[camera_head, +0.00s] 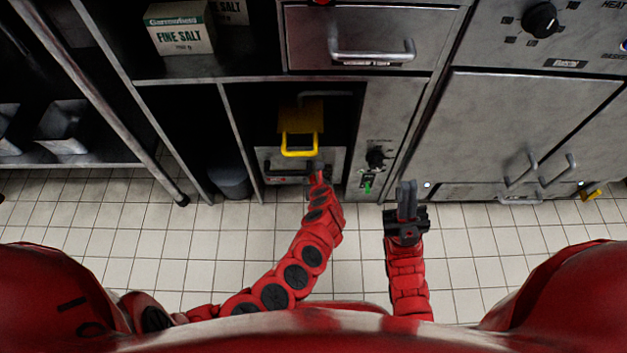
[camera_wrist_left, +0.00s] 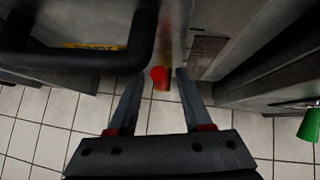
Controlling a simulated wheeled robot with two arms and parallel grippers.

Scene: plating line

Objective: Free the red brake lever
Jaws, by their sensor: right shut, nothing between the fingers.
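A small red-tipped piece (camera_wrist_left: 159,75), which looks like the brake lever, shows in the left wrist view between my left fingertips. My left gripper (camera_wrist_left: 159,80) is open around it, with a gap visible on both sides. In the head view my left gripper (camera_head: 316,174) is at the low front panel (camera_head: 272,160), just below the yellow handle (camera_head: 299,153); there the gripper and arm hide the lever. My right gripper (camera_head: 407,190) is shut and empty, over the floor in front of the cabinets.
A black dial (camera_head: 377,157) and a green piece (camera_head: 367,186) are right of my left gripper. A dark bar handle (camera_wrist_left: 140,45) is close by in the left wrist view. A drawer (camera_head: 365,35) is above; salt boxes (camera_head: 180,28) stand on a shelf.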

